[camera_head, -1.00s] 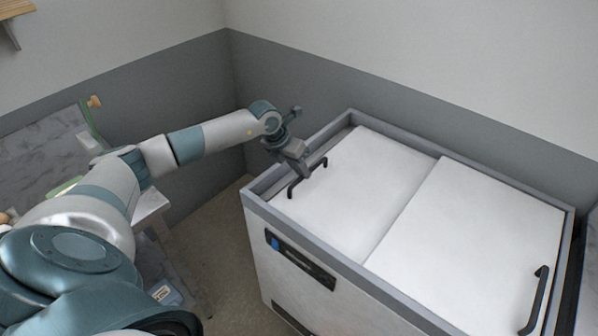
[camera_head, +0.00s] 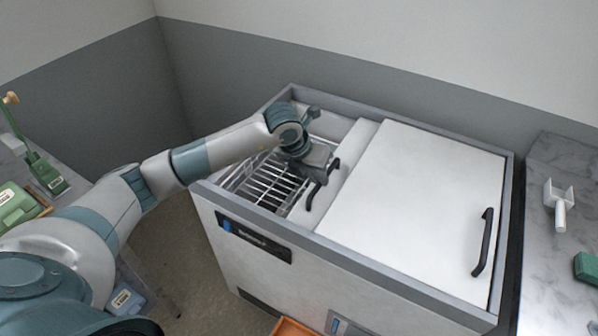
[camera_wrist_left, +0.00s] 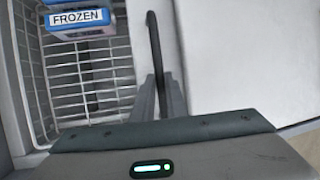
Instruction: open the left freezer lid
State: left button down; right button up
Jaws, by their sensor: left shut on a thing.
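The chest freezer (camera_head: 290,258) has two white sliding lids. The left lid (camera_head: 352,158) is slid to the right, mostly under the right lid (camera_head: 415,195), with only a narrow strip showing. My left gripper (camera_head: 322,176) is shut on the left lid's black handle (camera_head: 312,195). In the left wrist view the gripper fingers (camera_wrist_left: 160,98) close around the handle bar (camera_wrist_left: 154,45). The freezer's left side is uncovered, showing a wire basket (camera_head: 265,185). My right gripper is not in view.
A marble counter (camera_head: 548,245) stands to the right, and walls close in behind.

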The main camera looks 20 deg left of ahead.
pick_arm(q)
jog(key=shift+d, duration=0.5)
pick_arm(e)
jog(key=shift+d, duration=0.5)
